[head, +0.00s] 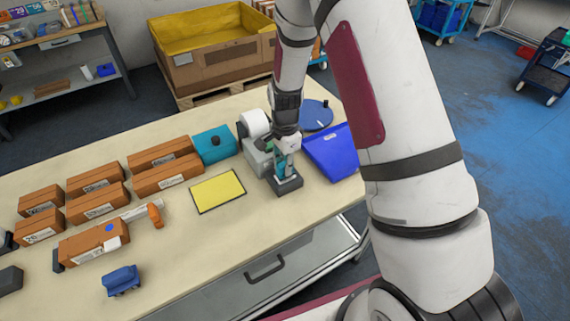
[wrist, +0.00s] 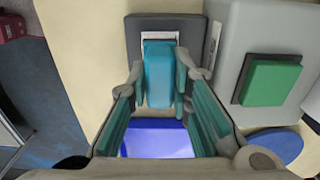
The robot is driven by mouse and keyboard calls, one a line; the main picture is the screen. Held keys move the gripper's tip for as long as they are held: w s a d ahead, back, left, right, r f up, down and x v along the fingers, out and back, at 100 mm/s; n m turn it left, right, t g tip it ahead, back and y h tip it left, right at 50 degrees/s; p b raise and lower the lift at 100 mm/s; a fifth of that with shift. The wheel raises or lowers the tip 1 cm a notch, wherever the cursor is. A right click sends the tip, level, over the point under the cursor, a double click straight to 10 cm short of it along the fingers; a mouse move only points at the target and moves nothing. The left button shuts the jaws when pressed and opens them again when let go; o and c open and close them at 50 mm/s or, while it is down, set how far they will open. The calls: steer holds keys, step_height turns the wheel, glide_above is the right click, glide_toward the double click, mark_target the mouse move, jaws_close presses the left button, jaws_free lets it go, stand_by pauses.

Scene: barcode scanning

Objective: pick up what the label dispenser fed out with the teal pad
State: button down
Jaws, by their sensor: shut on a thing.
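My gripper (head: 284,150) points down over the front of the label dispenser (head: 258,160). In the wrist view my gripper (wrist: 160,92) has its fingertips on either side of the teal pad (wrist: 158,62) and is shut on it. The pad's far end is over the dispenser's dark grey plate (wrist: 139,32), which also shows in the head view (head: 287,186). A white label edge (wrist: 162,35) shows just around the pad's end; most of the label is hidden. I cannot tell whether pad and label touch. The dispenser has a green button (wrist: 270,82) on its top.
A blue bin (head: 333,152) and a round blue disc (head: 316,115) stand right of the dispenser. A teal box (head: 213,145) and a yellow mat (head: 218,191) lie to its left. Several brown cartons (head: 95,205) fill the left side. The table's front right (head: 300,215) is clear.

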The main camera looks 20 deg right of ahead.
steer(key=shift+f, duration=0.65)
stand_by(1.3)
steer(key=shift+r+p, duration=0.65)
steer(key=shift+r, duration=2.9)
